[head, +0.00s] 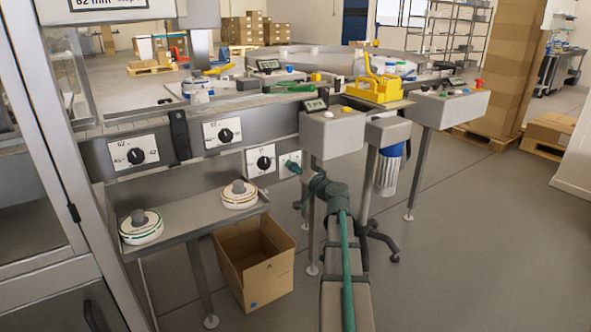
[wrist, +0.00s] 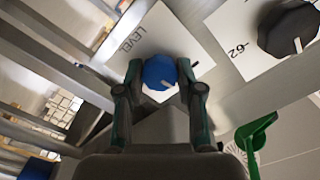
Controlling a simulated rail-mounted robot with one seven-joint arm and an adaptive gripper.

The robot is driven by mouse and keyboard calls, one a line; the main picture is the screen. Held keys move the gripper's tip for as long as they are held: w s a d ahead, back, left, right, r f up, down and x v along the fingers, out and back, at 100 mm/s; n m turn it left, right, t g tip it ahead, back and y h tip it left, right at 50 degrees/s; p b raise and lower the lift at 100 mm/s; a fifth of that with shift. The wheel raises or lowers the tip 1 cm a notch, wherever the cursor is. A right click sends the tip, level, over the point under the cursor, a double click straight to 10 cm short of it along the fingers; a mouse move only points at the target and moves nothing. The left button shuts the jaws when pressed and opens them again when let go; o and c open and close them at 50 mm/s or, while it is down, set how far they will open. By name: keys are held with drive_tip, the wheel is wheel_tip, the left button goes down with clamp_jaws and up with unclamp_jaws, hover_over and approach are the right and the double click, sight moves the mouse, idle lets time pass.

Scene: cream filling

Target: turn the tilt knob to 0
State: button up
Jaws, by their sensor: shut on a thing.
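My gripper (wrist: 158,88) is shut on a blue knob (wrist: 158,70), with one finger on each side of it. The knob has a short white mark on its lower part, toward the lower right in the wrist view. It sits on a white plate (wrist: 152,32) printed "LEVEL", with a short black line right of the knob. I cannot read "tilt" on it. In the head view my gripper (head: 294,166) is at the right end of the lower panel, covering the knob. Part of the white plate (head: 283,160) shows behind it.
Black dials stand nearby on white plates: left (head: 137,156), middle (head: 226,135) and lower (head: 264,163). A dark dial (wrist: 288,28) is close right of my gripper in the wrist view. A green lever-like piece (wrist: 257,135) is at lower right. An open cardboard box (head: 255,262) stands below.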

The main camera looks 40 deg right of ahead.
drive_tip(key=shift+m, duration=0.5)
drive_tip(key=o, duration=1.1)
drive_tip(key=shift+o, duration=0.2)
drive_tip(key=s+a, duration=0.1)
drive_tip(key=s, duration=1.1)
